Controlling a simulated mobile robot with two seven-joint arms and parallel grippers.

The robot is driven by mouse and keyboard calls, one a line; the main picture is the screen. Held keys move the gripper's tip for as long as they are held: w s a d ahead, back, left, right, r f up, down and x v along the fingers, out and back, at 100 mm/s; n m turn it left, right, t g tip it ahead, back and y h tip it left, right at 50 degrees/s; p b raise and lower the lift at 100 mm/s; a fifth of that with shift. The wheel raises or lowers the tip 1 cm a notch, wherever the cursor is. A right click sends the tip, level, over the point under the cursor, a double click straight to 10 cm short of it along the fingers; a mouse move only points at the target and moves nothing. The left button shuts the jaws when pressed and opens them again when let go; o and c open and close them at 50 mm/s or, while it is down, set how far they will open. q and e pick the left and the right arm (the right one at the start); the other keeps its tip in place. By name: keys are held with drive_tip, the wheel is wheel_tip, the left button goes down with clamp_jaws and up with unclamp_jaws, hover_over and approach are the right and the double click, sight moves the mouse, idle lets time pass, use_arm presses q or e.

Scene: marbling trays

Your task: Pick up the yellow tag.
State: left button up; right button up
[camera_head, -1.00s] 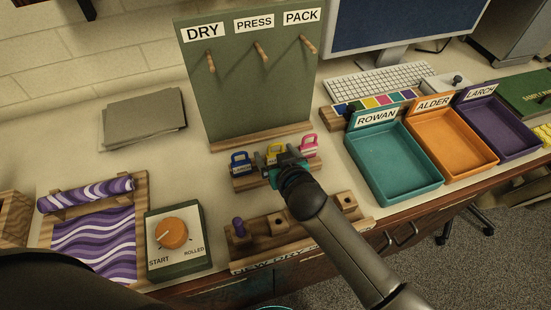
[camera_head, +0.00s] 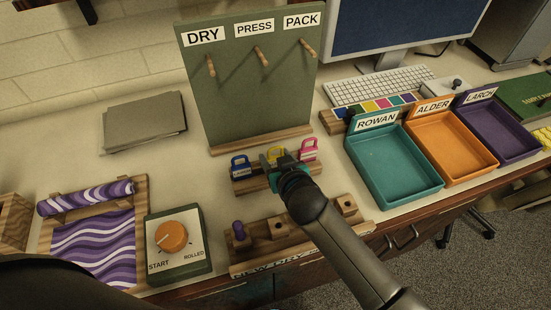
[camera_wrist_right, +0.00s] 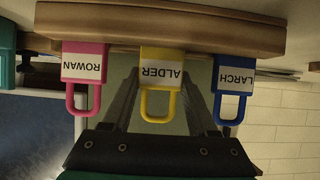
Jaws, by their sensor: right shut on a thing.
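The yellow tag (camera_head: 275,153), labelled ALDER, stands in a low wooden rack between a blue tag (camera_head: 240,164) and a pink tag (camera_head: 308,149). My right gripper (camera_head: 279,159) is at the yellow tag and shut on it, partly hiding it in the head view. In the right wrist view the yellow tag (camera_wrist_right: 161,66) lies between the two fingers, its loop toward the palm and its lower end at the rack (camera_wrist_right: 160,24). The pink tag (camera_wrist_right: 86,64) reads ROWAN and the blue tag (camera_wrist_right: 234,76) reads LARCH. My left gripper is out of view.
A green board (camera_head: 230,105) with pegs under DRY, PRESS and PACK stands behind the rack. Teal (camera_head: 428,187), orange (camera_head: 480,165) and purple (camera_head: 527,145) trays are right. A dial box (camera_head: 190,262) is left.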

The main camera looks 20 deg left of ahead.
use_arm(q)
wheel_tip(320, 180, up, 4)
drive_tip(key=p, duration=0.4)
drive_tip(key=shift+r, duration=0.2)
use_arm(e)
wheel_tip(320, 180, up, 20)
